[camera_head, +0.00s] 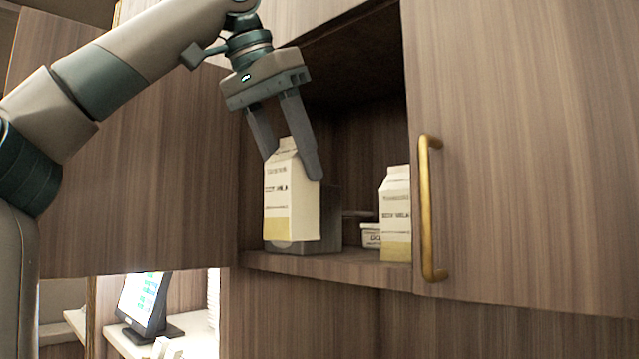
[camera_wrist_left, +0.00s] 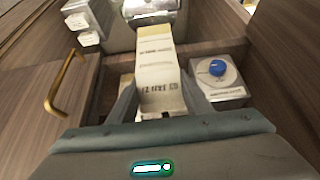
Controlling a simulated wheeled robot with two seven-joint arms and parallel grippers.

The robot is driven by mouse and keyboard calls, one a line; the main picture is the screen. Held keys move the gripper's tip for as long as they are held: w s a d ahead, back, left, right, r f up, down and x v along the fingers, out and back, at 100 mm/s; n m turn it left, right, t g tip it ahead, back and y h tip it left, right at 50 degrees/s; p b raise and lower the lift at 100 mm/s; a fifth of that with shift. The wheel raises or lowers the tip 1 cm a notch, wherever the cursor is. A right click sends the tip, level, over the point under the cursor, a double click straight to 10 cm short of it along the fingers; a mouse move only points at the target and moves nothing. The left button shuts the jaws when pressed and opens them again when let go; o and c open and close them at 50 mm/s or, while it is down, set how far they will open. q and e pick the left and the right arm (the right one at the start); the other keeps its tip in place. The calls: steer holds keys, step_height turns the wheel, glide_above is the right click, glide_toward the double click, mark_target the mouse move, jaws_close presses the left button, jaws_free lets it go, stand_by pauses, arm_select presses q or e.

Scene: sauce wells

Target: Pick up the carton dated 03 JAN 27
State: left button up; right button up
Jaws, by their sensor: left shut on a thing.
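A white and yellow milk carton (camera_head: 291,205) with a gabled top is between the fingers of my left gripper (camera_head: 291,160), at the left of the open cabinet. The gripper is shut on its upper part from above. The carton is near upright, its base seemingly slightly above the shelf. In the left wrist view the carton (camera_wrist_left: 157,72) shows between the fingers (camera_wrist_left: 160,98); it bears a printed line that looks like a date, too blurred to read surely. A second similar carton (camera_head: 396,218) stands at the right of the opening, its date unseen. My right gripper is not in view.
The cabinet shelf (camera_head: 350,271) also holds a dark box (camera_head: 330,222) behind the held carton and a small white tub (camera_head: 371,237). A door with a brass handle (camera_head: 428,210) borders the right. In the left wrist view a white box has a blue knob (camera_wrist_left: 217,67).

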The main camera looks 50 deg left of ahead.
mark_target(277, 160)
arm_select(q)
steer(key=shift+s+d+b, duration=0.1)
steer(key=shift+s+b, duration=0.2)
steer(key=shift+s, duration=1.2)
